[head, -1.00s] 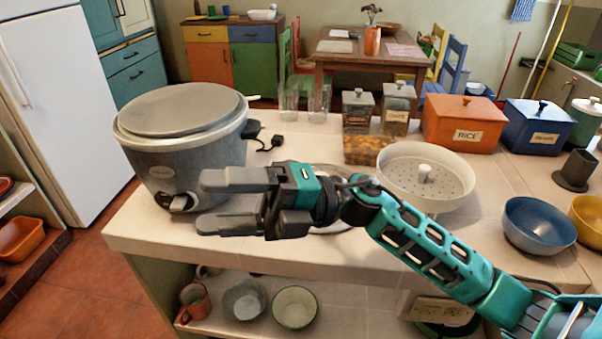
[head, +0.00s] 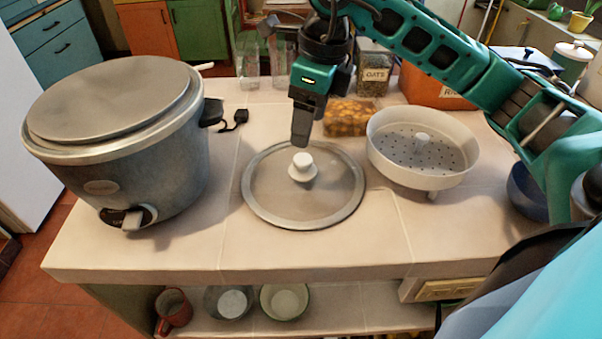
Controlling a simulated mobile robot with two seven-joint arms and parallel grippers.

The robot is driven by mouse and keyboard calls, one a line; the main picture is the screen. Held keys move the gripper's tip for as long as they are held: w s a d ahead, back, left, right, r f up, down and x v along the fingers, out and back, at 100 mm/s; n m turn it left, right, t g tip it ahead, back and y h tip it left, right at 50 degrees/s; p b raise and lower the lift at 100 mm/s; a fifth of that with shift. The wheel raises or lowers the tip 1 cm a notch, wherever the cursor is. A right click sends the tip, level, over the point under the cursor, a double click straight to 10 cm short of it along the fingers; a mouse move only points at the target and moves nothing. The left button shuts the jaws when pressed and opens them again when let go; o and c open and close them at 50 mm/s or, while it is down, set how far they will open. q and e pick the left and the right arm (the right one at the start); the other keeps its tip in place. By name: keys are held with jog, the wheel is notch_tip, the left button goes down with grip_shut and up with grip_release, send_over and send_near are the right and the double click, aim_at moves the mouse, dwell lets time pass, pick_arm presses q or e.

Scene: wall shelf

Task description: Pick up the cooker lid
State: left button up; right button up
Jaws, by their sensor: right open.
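The cooker lid (head: 265,201) is a round glass disc with a metal rim and a white knob (head: 303,166). It lies flat on the counter in the head view, right of the rice cooker (head: 165,165). The cooker is large and grey, with a flat grey disc on its top. My right gripper (head: 302,140) points down just above and behind the knob, apart from it as far as I can tell. It is open and holds nothing; one finger largely hides the other. My left gripper is not in view.
A white steamer basket (head: 450,178) stands close right of the lid. Behind are a tray of orange-brown food (head: 350,117), an oats jar (head: 373,72) and glasses (head: 247,70). The counter (head: 330,255) is clear in front of the lid. Bowls sit on the shelf below.

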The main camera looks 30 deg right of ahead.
aim_at(303, 157)
jog(key=f, duration=0.5)
jog(key=w+f, duration=0.1)
jog(key=f, duration=0.2)
jog(key=shift+a, duration=0.15)
grip_shut()
dwell(0.4)
jog(key=shift+r, duration=0.1)
